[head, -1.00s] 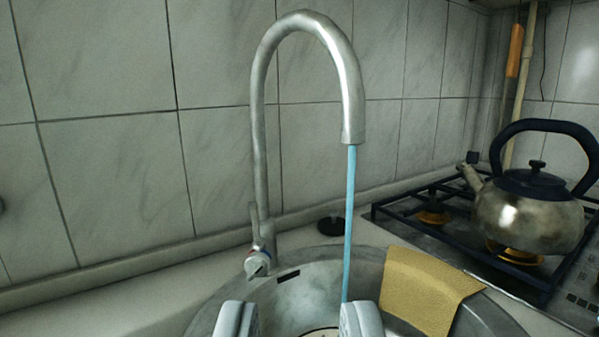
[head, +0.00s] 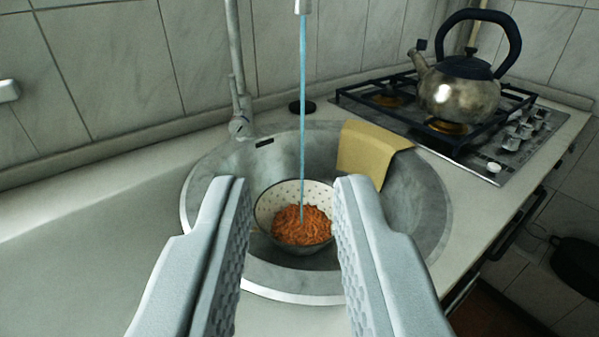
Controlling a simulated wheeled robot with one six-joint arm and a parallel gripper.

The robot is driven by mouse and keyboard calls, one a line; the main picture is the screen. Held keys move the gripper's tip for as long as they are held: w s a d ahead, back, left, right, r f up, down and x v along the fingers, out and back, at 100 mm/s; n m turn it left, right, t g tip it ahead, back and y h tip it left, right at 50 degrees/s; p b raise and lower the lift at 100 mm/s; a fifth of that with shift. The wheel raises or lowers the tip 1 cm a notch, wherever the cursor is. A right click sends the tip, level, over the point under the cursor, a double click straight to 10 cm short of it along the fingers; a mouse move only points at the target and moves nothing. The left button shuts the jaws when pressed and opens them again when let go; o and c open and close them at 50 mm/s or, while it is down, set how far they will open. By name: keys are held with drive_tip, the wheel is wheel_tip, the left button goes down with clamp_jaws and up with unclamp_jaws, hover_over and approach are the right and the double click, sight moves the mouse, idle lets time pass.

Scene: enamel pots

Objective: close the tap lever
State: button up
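The tap's lever (head: 239,125) is a small metal handle low on the tap's stem, at the back left rim of the sink. The tap's upright pipe (head: 234,50) runs out of the top of the view.
The round metal sink (head: 425,215) holds the white, dotted bowl (head: 270,205). A yellow cloth (head: 368,153) hangs over its back right rim. A kettle (head: 460,95) stands on the gas hob (head: 520,125) at right. The counter (head: 90,240) at left is clear.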

idle(0.4)
clamp_jaws()
drive_tip(key=n+t+y, duration=0.1)
drive_tip(key=n+y, duration=0.7)
drive_tip(key=n, duration=1.6)
approach(235, 91)
drive_tip(key=x, duration=0.7)
drive_tip(key=shift+f, duration=0.1)
